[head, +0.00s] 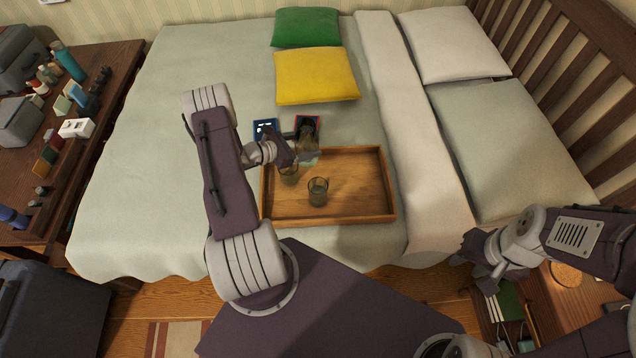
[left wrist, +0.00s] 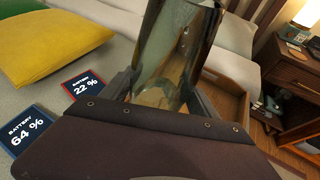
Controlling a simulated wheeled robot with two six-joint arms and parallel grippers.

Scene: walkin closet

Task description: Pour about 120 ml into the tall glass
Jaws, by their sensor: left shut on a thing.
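My left gripper (head: 303,152) is shut on a clear greenish glass vessel (left wrist: 172,55), which stands between the fingers in the left wrist view. In the head view the vessel (head: 308,143) is over the back edge of the tray, partly hidden by the gripper. I cannot tell how much liquid is in it. Two glasses are on the wooden tray: one (head: 318,191) near the middle and one (head: 289,175) at the back left, close under my left gripper. I cannot tell which is the tall glass. My right gripper (head: 480,264) is open and empty, right of the bed.
The wooden tray (head: 350,217) lies on the bed (head: 160,180). Behind it are a blue battery card (head: 265,126) and a red-edged one (left wrist: 85,85). Yellow (head: 316,75) and green (head: 306,27) pillows lie farther back. A cluttered dresser (head: 75,150) stands left. The tray's right side is clear.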

